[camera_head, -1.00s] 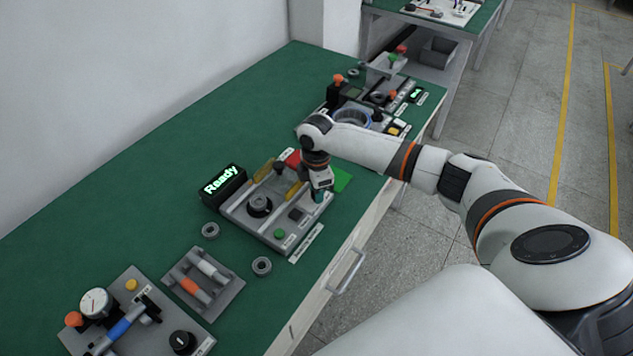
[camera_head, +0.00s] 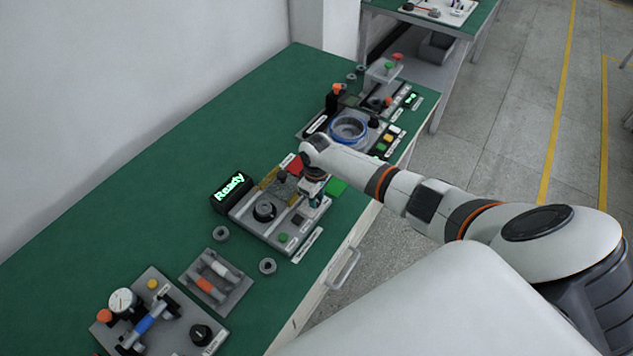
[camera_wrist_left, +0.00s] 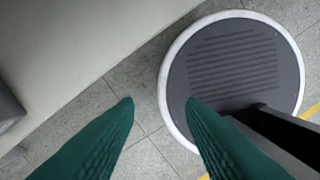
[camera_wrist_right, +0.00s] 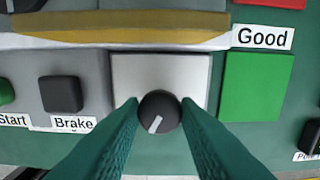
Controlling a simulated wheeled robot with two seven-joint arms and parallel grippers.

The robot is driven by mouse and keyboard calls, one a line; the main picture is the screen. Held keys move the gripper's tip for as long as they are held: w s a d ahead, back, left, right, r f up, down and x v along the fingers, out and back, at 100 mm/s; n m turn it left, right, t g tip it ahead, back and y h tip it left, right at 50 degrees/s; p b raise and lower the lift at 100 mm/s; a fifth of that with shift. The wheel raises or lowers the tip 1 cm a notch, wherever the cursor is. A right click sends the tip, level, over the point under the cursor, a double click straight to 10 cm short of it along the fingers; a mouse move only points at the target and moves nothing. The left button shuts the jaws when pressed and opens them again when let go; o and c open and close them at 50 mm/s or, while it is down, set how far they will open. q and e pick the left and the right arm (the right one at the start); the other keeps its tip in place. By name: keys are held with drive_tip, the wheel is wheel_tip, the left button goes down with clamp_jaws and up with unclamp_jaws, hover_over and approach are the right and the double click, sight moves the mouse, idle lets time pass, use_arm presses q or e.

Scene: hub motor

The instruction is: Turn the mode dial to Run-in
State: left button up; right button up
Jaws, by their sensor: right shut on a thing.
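A black round knob (camera_wrist_right: 158,112) with a white pointer line sits on a bare silver plate in the right wrist view. Its pointer slants to the lower left. My right gripper (camera_wrist_right: 159,104) is shut on this knob, one green fingertip on each side. No Run-in label can be read around it. In the head view my right gripper (camera_head: 316,200) is down at the right side of the grey station (camera_head: 268,233), and the arm hides the knob. My left gripper (camera_wrist_left: 159,102) is open and empty above the floor, in the left wrist view only.
A Brake button (camera_wrist_right: 61,94) and a green Good pad (camera_wrist_right: 254,86) flank the knob. A Ready display (camera_head: 232,190) stands at the station's left. Another fixture with a blue ring (camera_head: 348,130) is behind. A gauge fixture (camera_head: 160,315) is at the front left.

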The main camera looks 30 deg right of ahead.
drive_tip(key=shift+r+m+p, duration=0.1)
drive_tip(key=shift+m+p, duration=0.55)
drive_tip(key=shift+m, duration=0.55)
drive_tip(key=shift+w, duration=0.1)
drive_tip(key=o, duration=1)
drive_tip(key=shift+c, duration=0.2)
wheel_tip(320, 180, up, 12)
drive_tip(key=b, duration=0.1)
drive_tip(key=shift+b, duration=0.35)
